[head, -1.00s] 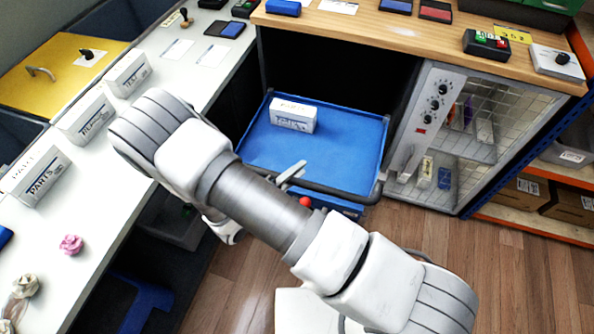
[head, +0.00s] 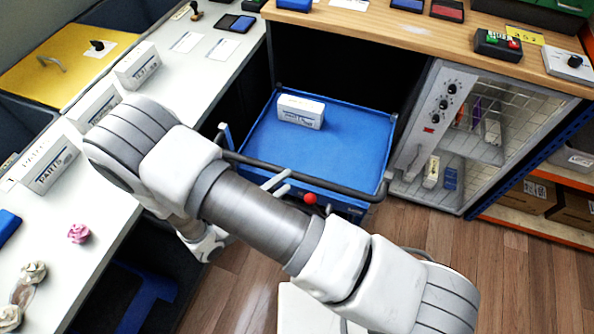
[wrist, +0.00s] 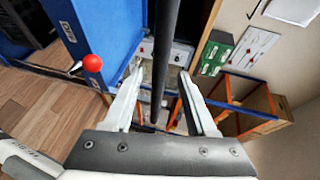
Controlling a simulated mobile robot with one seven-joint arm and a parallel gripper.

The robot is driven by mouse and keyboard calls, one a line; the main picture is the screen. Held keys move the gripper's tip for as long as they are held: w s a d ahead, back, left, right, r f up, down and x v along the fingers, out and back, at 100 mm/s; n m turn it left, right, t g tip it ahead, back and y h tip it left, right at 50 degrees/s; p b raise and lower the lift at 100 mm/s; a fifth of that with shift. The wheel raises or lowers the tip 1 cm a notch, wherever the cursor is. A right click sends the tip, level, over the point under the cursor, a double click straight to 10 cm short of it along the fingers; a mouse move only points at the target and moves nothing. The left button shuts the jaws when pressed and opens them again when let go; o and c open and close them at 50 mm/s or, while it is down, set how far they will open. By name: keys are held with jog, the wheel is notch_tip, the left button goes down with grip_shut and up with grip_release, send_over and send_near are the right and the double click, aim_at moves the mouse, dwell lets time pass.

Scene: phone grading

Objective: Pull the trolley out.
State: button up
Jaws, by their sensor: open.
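The blue trolley (head: 345,150) stands in the bay under the wooden counter, with a white box (head: 300,111) on its top. Its black handle bar (head: 330,186) runs along the near side. A red knob (head: 310,198) sits just below the bar; it also shows at the left in the wrist view (wrist: 92,63). My gripper (head: 278,185) is at the bar, partly hidden behind my arm. In the wrist view my gripper (wrist: 161,72) is open, and the dark bar (wrist: 165,60) passes between its fingers with a gap on each side.
A white bench (head: 105,190) with boxes and flowers lies to the left. A glass-fronted cabinet (head: 430,150) stands close to the trolley's right. An orange-framed shelf (head: 530,220) is further right. The wooden floor (head: 420,235) in front is clear.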

jog(key=v, duration=0.9)
jog(key=shift+s, duration=0.15)
jog(key=shift+r, duration=0.1)
jog(key=w+d+r+m+g+y+p, duration=0.1)
jog(key=w+d+r+m+g, duration=0.1)
jog(key=d+r+m+g, duration=0.7)
jog(key=w+d+r+m+g+y+p, duration=0.15)
jog(key=d+r+m, duration=0.35)
jog(key=r+m, duration=0.8)
jog(key=s+d+r+m+t+y+p, duration=0.1)
jog(key=s+d+r+m+t+y, duration=0.1)
jog(key=r+m, duration=0.5)
jog(key=s+d+r+m+t+y+p, duration=0.1)
jog(key=s+d+r+m+y, duration=0.3)
jog(key=m, duration=1.3)
jog(key=shift+s+d+r+t+y, duration=0.25)
jog(key=shift+d+r+t+y, duration=0.4)
jog(key=shift+d+r+y, duration=0.95)
jog(key=shift+d+r+h, duration=0.15)
jog(key=shift+d+h, duration=0.2)
jog(key=shift+d, duration=0.1)
